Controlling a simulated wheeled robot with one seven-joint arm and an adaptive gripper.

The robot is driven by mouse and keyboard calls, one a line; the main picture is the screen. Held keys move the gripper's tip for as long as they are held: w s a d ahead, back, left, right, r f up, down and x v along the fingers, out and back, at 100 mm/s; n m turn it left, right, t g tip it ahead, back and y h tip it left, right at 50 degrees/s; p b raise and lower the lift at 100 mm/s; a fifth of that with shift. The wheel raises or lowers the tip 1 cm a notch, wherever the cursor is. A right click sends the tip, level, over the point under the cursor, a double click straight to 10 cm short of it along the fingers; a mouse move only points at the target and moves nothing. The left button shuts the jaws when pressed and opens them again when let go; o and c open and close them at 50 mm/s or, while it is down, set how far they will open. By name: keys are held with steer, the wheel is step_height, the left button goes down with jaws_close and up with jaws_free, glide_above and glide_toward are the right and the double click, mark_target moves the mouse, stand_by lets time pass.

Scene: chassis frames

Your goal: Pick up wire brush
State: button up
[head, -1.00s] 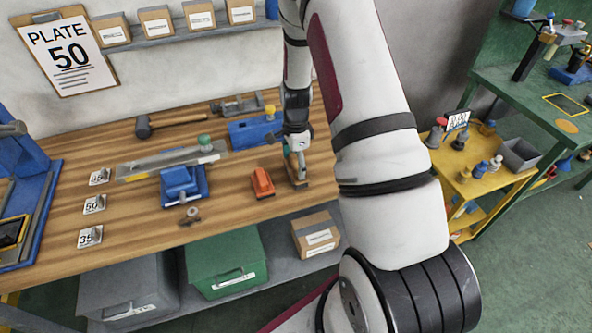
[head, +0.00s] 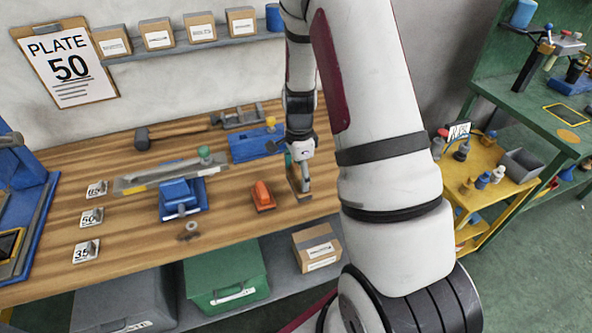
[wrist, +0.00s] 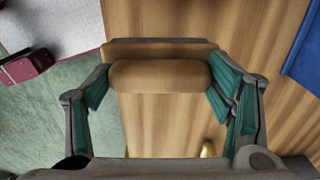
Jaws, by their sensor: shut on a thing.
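The wire brush (wrist: 160,76) lies across the wrist view, with a rounded wooden handle and a wider wooden and dark grey part behind it. My gripper (wrist: 162,88) is shut on it, with teal finger pads at both ends of the handle. In the head view the brush (head: 302,188) is small and partly hidden under my gripper (head: 299,172), at the right end of the wooden bench. I cannot tell whether it touches the bench top. Its bristles are hidden.
An orange tool (head: 263,195) lies just left of the brush on the bench (head: 140,240). A blue vise (head: 181,198), a long grey plate (head: 165,176) and a blue fixture (head: 252,144) are farther left and behind. A yellow cart (head: 490,195) stands to the right.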

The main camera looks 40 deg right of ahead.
steer(key=s+a+r, duration=0.1)
steer(key=s+a, duration=0.5)
steer(key=s, duration=0.5)
steer(key=shift+s+r+b, duration=0.15)
steer(key=shift+s+b, duration=0.25)
steer(key=shift+a, duration=0.1)
steer(key=o, duration=0.4)
steer(key=shift+c, duration=1.1)
